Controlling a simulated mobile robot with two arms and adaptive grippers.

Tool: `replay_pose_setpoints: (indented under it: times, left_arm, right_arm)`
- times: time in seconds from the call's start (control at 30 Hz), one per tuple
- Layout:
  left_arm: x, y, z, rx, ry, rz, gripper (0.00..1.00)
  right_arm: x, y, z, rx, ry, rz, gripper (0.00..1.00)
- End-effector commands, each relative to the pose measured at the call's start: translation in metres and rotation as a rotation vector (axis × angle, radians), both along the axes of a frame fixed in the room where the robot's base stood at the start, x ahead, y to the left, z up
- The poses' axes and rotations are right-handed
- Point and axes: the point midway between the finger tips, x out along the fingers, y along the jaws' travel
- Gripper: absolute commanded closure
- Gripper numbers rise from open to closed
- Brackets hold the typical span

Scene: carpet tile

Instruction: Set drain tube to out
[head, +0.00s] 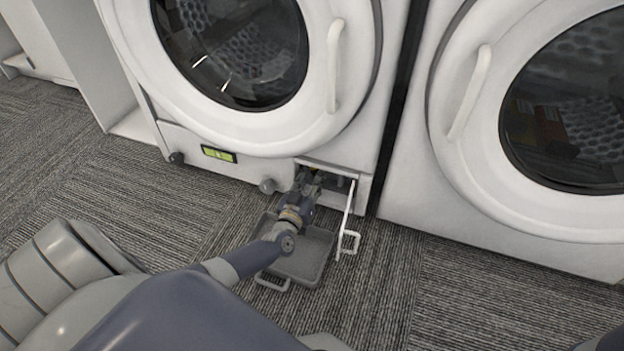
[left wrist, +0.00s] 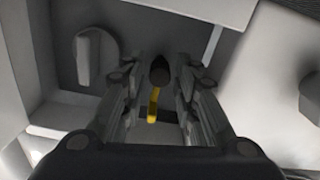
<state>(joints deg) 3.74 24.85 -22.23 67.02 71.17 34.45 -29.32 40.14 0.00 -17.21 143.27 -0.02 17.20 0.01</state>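The drain tube (left wrist: 153,103) shows in the left wrist view as a thin yellow piece with a black rounded end (left wrist: 160,72), inside the low compartment of the left washer (head: 338,182). My left gripper (head: 308,180) reaches into that compartment's opening. In the left wrist view the gripper (left wrist: 160,75) is open, with a finger on each side of the tube's black end. I cannot tell whether either finger touches it. In the head view the tube is hidden behind the gripper. My right gripper is not in view.
The compartment's flap (head: 347,212) stands open to the right of my gripper. A grey tray (head: 302,262) sits on the carpet under my left wrist. A white knob (left wrist: 95,55) is left of the tube. A second washer (head: 420,185) stands to the right.

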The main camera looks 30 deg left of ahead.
Motion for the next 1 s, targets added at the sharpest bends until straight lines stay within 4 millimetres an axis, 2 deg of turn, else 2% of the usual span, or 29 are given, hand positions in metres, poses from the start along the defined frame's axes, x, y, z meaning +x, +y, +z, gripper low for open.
replay_pose_setpoints:
  times: [0.1,0.17,0.23,0.43,0.53,0.8,1.0]
  left_arm:
    - [0.0,0.0,0.0,0.0,0.0,0.0,0.72]
    - [0.0,0.0,0.0,0.0,0.0,0.0,0.83]
    - [0.0,0.0,0.0,0.0,0.0,0.0,0.99]
    - [-0.002,0.0,0.0,0.0,0.001,0.0,1.0]
    - [-0.01,-0.002,0.002,-0.001,0.003,0.002,1.0]
    - [-0.063,-0.015,0.003,-0.001,0.009,0.002,1.0]
    - [-0.089,-0.021,0.0,-0.002,0.005,0.002,1.0]
  right_arm:
    - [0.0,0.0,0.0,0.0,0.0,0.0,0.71]
    - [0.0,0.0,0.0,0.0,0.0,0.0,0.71]
    - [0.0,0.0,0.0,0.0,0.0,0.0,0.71]
    - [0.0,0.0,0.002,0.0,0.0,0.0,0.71]
    - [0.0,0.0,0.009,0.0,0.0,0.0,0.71]
    - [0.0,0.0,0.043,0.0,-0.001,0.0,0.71]
    - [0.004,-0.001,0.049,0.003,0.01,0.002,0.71]
